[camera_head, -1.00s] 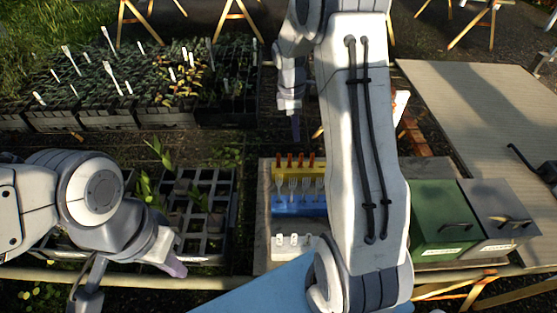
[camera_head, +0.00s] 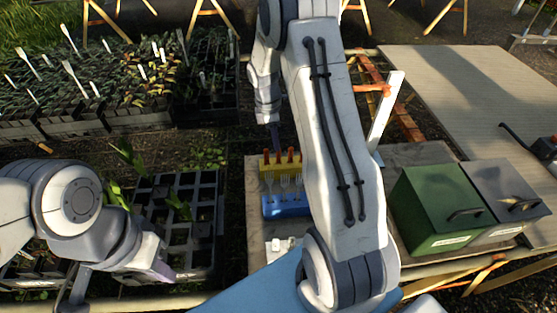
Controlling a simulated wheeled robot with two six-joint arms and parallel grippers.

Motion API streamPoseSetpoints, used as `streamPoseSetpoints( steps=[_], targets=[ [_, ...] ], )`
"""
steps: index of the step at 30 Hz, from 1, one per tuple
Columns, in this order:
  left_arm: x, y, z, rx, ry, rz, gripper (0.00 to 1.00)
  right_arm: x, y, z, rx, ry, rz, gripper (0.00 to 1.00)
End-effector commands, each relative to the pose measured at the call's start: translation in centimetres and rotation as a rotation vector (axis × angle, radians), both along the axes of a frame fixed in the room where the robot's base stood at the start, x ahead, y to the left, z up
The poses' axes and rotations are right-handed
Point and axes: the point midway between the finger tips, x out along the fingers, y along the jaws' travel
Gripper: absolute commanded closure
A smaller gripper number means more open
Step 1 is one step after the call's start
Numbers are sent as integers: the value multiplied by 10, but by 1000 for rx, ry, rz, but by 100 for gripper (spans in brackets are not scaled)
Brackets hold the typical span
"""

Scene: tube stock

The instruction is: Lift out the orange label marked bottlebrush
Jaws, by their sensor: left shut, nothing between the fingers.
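Several orange upright pieces (camera_head: 277,157) stand in a yellow block (camera_head: 266,171) left of my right arm. I cannot tell whether they are labels or handles, and no lettering is readable. Pale fork-like pieces (camera_head: 284,182) stand in front of them, by a blue block (camera_head: 285,206). My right gripper (camera_head: 274,137) points down just behind the yellow block. Its fingers are dark and small, and their opening is unclear. My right forearm may hide part of the blocks. My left gripper (camera_head: 160,271) is shut and empty at the lower left, by the black cell tray (camera_head: 216,215).
Seedling trays (camera_head: 145,120) with white labels fill the far left. A white upright strip (camera_head: 388,110) stands right of my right forearm. Green (camera_head: 432,207) and grey (camera_head: 508,190) lidded boxes stand at the right. A bare board (camera_head: 455,90) lies beyond them.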

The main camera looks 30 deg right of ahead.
Motion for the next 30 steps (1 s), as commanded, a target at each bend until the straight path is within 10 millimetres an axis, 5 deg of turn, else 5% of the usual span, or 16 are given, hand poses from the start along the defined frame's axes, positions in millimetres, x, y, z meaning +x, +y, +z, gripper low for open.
streamPoseSetpoints(
  steps=[12, 20, 24, 30],
  targets=[
    [0, 0, 13, 0, 0, 0, 100, 1, -12, -49, 1, 1, -4, 62],
    [0, 0, 12, 0, 0, 0, 100, 1, -13, -53, 0, -1, -5, 62],
    [0, 0, 12, 0, 0, 0, 100, 1, -13, -53, 0, -1, -5, 100],
    [0, 0, 12, 0, 0, 0, 100, 1, -13, -53, 0, 0, -5, 100]
  ],
)
